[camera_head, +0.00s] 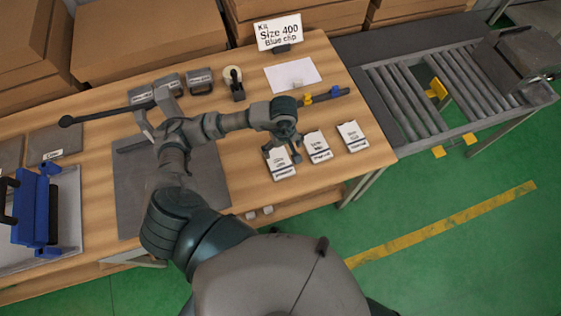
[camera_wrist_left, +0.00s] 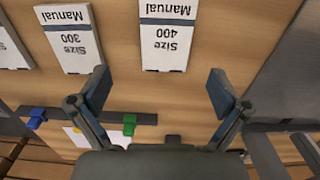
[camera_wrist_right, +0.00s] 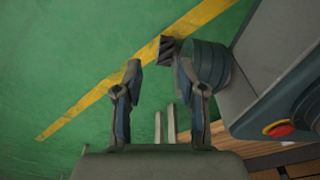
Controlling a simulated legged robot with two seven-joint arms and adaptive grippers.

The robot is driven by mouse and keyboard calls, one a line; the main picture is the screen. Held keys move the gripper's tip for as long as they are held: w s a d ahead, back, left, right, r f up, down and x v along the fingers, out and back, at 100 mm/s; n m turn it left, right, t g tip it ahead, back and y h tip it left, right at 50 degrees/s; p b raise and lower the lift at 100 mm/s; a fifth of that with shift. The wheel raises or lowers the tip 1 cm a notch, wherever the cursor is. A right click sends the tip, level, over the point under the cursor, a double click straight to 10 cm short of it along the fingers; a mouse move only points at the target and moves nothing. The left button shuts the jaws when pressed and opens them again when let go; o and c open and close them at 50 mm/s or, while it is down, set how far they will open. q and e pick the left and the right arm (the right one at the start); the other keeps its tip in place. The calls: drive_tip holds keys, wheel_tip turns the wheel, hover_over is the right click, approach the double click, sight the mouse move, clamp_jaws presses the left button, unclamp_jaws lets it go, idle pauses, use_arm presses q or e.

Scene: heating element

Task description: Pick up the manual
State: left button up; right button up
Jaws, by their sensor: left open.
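Three white manuals with dark bands lie in a slanted row on the wooden table. In the left wrist view their text is upside down; the Size 400 manual (camera_wrist_left: 167,40) lies rightmost, the Size 300 manual (camera_wrist_left: 70,40) beside it, and a third manual (camera_wrist_left: 10,52) is cut off at the left edge. In the head view these are the left manual (camera_head: 282,166), middle manual (camera_head: 318,148) and right manual (camera_head: 352,138). My left gripper (camera_head: 284,153) is open and empty, over the left manual's far edge, partly covering it. My right gripper (camera_wrist_right: 158,75) is open and empty over the green floor.
A rail with clips (camera_head: 325,97), white paper (camera_head: 293,74), a tape dispenser (camera_head: 234,83) and a "Size 400 Blue clip" sign (camera_head: 279,32) are at the table's back. A roller conveyor (camera_head: 430,95) stands right. A grey mat (camera_head: 130,190) lies left under my arm.

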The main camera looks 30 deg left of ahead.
sight(278, 162)
use_arm(q)
wheel_tip(278, 162, down, 3)
drive_tip(key=shift+f, duration=0.15)
drive_tip(key=shift+s+a+f, duration=0.1)
drive_tip(key=shift+a+f, duration=0.3)
drive_tip(key=shift+f, duration=0.2)
drive_tip(key=shift+a+f, duration=0.35)
drive_tip(key=shift+f, duration=0.2)
wheel_tip(278, 162, down, 4)
drive_tip(key=shift+s+a+r+p, duration=0.1)
drive_tip(key=shift+s+r+p, duration=0.05)
drive_tip(key=shift+p, duration=0.2)
drive_tip(key=shift+d+f, duration=0.2)
drive_tip(key=shift+d, duration=0.4)
drive_tip(key=c, duration=0.6)
drive_tip(key=shift+a, duration=0.15)
drive_tip(key=c, duration=0.4)
drive_tip(key=shift+s+a+f, duration=0.1)
drive_tip(key=shift+s+a, duration=0.05)
drive_tip(key=shift+a, duration=0.1)
drive_tip(key=shift+c, duration=0.3)
use_arm(e)
drive_tip(key=shift+s+a, duration=0.25)
drive_tip(key=shift+s, duration=0.85)
